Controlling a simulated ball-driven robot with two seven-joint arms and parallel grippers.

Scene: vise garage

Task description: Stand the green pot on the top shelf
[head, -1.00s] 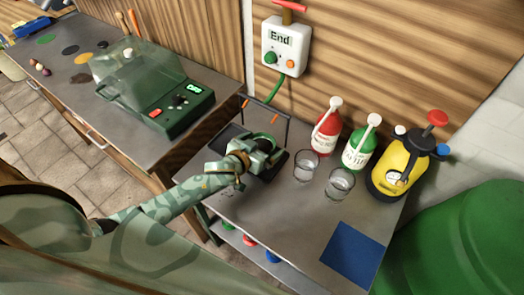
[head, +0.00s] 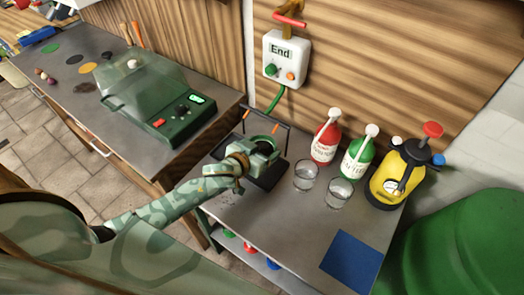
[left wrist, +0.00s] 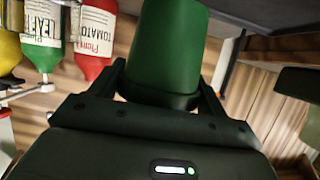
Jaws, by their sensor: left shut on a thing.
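The green pot (left wrist: 172,45) is between the two fingers of my left gripper (left wrist: 165,88) in the left wrist view. The gripper is shut on it. In the head view my left gripper (head: 262,150) is over the left back part of the small metal table (head: 278,225), in front of a dark frame with a bar. The pot is mostly hidden there by the gripper, and I cannot tell whether it touches anything below. My right gripper is not in view. A lower shelf (head: 258,256) with small coloured things shows under the table top.
A red bottle (head: 325,140), a green bottle (head: 356,158), two glasses (head: 305,177) and a yellow sprayer (head: 393,183) stand right of the gripper. A blue square (head: 350,262) lies at the front. A green-lidded machine (head: 160,105) is on the left bench. The table's middle front is clear.

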